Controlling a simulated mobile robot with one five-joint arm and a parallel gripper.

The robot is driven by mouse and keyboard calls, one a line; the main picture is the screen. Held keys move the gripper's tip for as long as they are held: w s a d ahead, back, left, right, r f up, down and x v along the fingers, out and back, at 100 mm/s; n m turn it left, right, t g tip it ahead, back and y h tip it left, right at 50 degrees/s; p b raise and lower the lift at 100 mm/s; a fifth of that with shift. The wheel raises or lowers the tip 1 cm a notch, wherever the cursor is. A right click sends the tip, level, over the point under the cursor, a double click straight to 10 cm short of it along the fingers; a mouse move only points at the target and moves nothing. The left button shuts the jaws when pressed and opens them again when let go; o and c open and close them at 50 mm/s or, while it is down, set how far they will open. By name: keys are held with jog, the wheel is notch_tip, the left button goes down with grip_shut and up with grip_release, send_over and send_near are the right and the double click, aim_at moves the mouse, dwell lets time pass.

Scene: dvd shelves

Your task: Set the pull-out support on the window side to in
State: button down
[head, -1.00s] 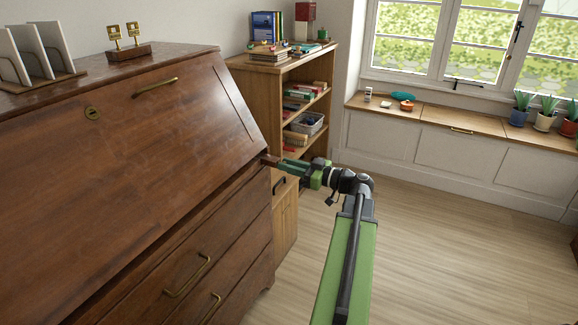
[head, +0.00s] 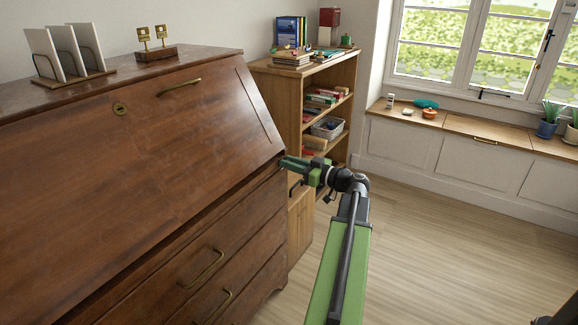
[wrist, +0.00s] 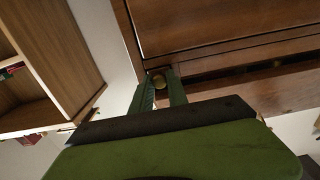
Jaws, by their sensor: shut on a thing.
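The brown wooden writing desk (head: 140,150) stands at the left in the head view, its slanted flap closed. The window-side pull-out support is at the desk's right end, just below the flap, and my gripper hides most of it in the head view. Its round brass knob (wrist: 157,80) shows between my fingertips in the wrist view. My gripper (head: 284,162) is shut on this knob, close against the desk front. The wrist view shows its two green fingers (wrist: 160,88) on either side of the knob. I see no length of support between the gripper and the desk.
Drawers with brass handles (head: 205,268) lie below the flap. A wooden bookcase (head: 290,100) with books and a basket stands behind the desk's right end. A window bench (head: 470,125) runs along the far wall. The floor (head: 430,240) to the right is clear.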

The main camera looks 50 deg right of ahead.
jog(key=c, duration=1.5)
grip_release()
jog(key=shift+a, duration=0.2)
jog(key=shift+c, duration=0.2)
jog(key=shift+o, duration=1.1)
jog(key=shift+d, duration=0.1)
jog(key=shift+s, duration=0.1)
jog(key=shift+s+d, duration=0.1)
jog(key=s+d, duration=0.1)
jog(key=s, duration=1.6)
jog(key=shift+d, duration=0.3)
